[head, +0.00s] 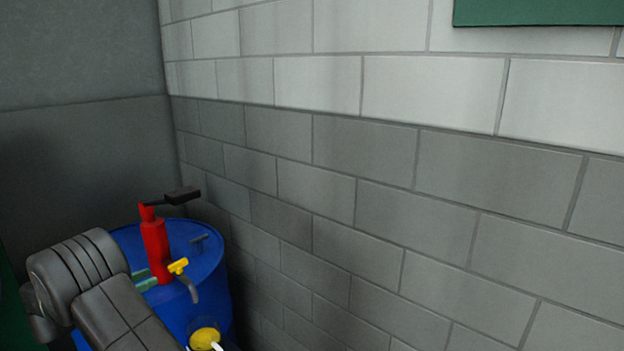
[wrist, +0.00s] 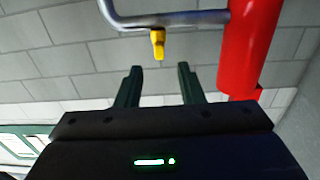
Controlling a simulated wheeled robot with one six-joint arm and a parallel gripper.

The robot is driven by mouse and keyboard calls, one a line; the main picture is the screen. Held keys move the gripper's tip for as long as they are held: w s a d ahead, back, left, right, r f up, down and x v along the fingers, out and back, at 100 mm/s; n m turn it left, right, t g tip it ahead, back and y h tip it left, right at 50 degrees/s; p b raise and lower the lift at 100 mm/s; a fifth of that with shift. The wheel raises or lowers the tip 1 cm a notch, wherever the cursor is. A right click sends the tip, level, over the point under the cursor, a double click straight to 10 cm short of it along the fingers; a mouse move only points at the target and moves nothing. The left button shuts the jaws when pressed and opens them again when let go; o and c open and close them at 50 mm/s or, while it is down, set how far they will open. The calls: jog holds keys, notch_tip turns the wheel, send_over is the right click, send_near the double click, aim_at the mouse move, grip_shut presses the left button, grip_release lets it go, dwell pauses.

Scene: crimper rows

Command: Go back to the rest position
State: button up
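My gripper (wrist: 159,70) shows in the wrist view with its two dark green fingers spread apart and nothing between them. A yellow tip (wrist: 157,44) on a bent grey metal pipe (wrist: 180,19) is just beyond the fingers, apart from them. A red pump body (wrist: 246,45) stands to the right of the fingers. In the head view, the red pump (head: 156,246) stands on a blue drum (head: 208,266) at the lower left, with a black handle on top.
A grey block wall (head: 400,190) runs close behind and to the right of the drum. A darker plain wall (head: 80,140) meets it at the left. A green panel (head: 540,11) hangs at the upper right. A yellow round piece (head: 205,338) shows low at the drum's front.

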aim_at(187, 260)
jog(key=p+x, duration=0.1)
jog(key=x, duration=1)
jog(key=shift+w+d+p, duration=0.2)
jog(key=shift+d+p, duration=0.1)
jog(key=n+t+y, duration=0.2)
jog(key=y, duration=0.1)
jog(key=shift+a+n+b, duration=0.2)
jog(key=shift+n+b, duration=0.1)
jog(key=shift+n, duration=0.1)
jog(key=n+t+y, duration=0.1)
jog(key=y, duration=0.1)
jog(key=n+y+b, duration=0.1)
jog(key=shift+w+a+f+t+y, duration=0.1)
jog(key=shift+a+t+y, duration=0.05)
jog(key=shift+t+y, duration=0.25)
jog(key=shift+a+n+y+b, duration=0.15)
jog(key=shift+n+y+b, duration=0.15)
jog(key=shift+n+y, duration=0.8)
jog(key=shift+y, duration=0.3)
jog(key=shift+w, duration=0.1)
